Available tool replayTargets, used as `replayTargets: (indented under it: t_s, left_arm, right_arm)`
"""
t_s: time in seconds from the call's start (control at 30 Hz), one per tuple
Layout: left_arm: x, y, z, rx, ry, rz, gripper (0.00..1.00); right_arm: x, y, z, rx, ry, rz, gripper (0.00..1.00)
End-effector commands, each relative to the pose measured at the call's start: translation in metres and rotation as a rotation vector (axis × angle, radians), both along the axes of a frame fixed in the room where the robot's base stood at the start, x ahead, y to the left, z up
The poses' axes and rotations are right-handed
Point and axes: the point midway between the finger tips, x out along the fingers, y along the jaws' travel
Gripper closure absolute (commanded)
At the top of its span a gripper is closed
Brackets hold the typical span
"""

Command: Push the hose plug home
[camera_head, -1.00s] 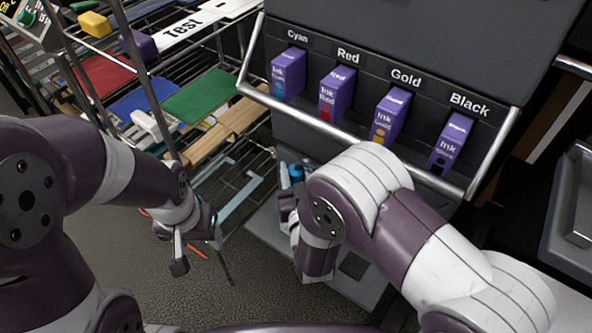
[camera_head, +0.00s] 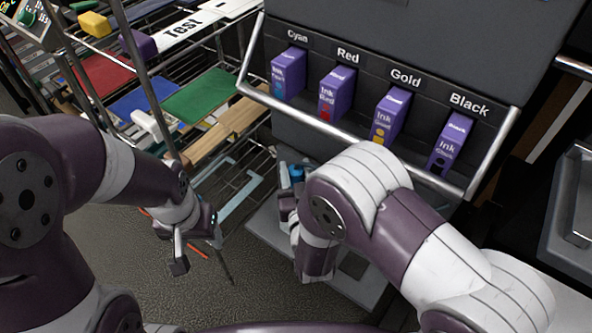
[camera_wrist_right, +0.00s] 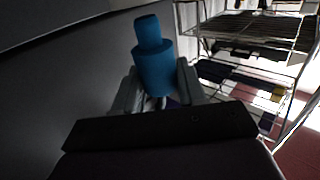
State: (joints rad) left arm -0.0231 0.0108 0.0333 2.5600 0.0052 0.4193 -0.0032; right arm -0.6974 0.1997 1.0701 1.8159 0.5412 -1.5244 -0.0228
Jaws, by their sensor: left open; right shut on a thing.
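The hose plug (camera_wrist_right: 154,66) is a blue stepped cylinder, seen in the right wrist view between the two grey fingers of my right gripper (camera_wrist_right: 157,88). The right gripper is shut on it. In the head view, a small blue part of the plug (camera_head: 297,173) shows beside the right gripper (camera_head: 286,183), low in front of the dark machine. My right forearm covers much of that area, and no socket can be made out. My left gripper (camera_head: 200,250) is open and empty, over the floor beside the wire rack.
The dark machine has a rail (camera_head: 345,131) and several purple ink boxes (camera_head: 338,93) labelled Cyan, Red, Gold and Black. A wire rack (camera_head: 228,185) with coloured sheets stands at the left. A grey base plate (camera_head: 350,275) lies below my right arm.

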Motion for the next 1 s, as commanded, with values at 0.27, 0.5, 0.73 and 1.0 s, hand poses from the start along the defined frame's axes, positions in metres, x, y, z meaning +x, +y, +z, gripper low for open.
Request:
replayTargets:
  t_s: [0.27, 0.5, 0.73, 1.0]
  left_arm:
    - [0.000, 0.000, -0.008, 0.000, 0.000, 0.000, 0.37]
    - [0.000, 0.000, -0.015, 0.000, 0.000, 0.000, 0.37]
    - [0.000, 0.000, -0.021, 0.000, 0.000, 0.000, 0.37]
    - [0.000, 0.000, -0.029, 0.000, 0.000, 0.000, 0.37]
  right_arm:
    - [0.000, 0.000, -0.009, 0.000, 0.000, 0.000, 0.89]
    - [0.000, 0.000, -0.018, 0.000, 0.000, 0.000, 0.89]
    - [0.000, 0.000, -0.026, 0.000, 0.000, 0.000, 0.89]
    - [0.000, 0.000, -0.035, -0.001, 0.001, 0.000, 0.89]
